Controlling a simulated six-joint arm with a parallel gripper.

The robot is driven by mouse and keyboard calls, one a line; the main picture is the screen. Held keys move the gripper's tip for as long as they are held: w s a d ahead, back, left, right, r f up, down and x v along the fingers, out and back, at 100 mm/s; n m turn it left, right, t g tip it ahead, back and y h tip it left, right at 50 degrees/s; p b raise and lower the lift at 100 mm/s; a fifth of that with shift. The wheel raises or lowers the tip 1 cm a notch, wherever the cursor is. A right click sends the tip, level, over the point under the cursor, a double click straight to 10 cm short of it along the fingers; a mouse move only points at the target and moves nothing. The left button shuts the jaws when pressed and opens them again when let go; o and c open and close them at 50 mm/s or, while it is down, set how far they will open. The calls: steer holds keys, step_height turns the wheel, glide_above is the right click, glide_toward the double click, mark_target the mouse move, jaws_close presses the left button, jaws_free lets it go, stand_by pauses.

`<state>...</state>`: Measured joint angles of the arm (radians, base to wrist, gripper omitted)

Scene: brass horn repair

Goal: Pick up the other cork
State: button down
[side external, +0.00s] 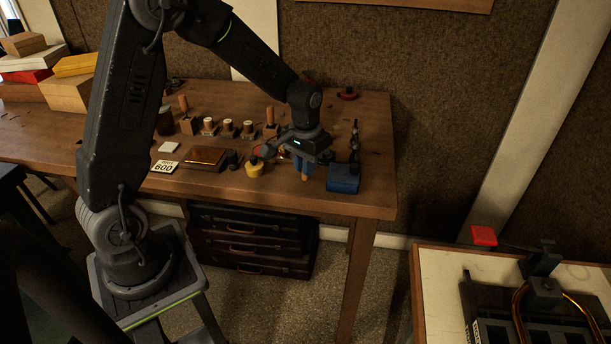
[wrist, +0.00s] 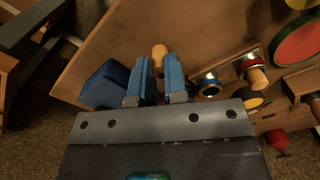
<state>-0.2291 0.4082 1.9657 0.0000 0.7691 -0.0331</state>
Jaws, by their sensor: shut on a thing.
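My gripper (side external: 303,166) is over the front right part of the wooden bench in the side view, its blue fingers pointing down. A tan cork (side external: 305,177) shows just below the fingertips. In the wrist view the cork (wrist: 160,51) sits between the tips of the two blue fingers (wrist: 161,68), and they are shut on it. Whether its lower end touches the bench is hard to tell. Another tan, cork-like piece (wrist: 257,77) stands in a red-ringed holder to the right in the wrist view.
A blue block (side external: 343,178) lies close to the right of my gripper, near the bench edge. A yellow round item (side external: 254,168) stands to the left. Several small jars and wooden-handled tools stand behind. A "600" card (side external: 164,167) lies further left.

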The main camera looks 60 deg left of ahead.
steer(key=shift+r, duration=3.6)
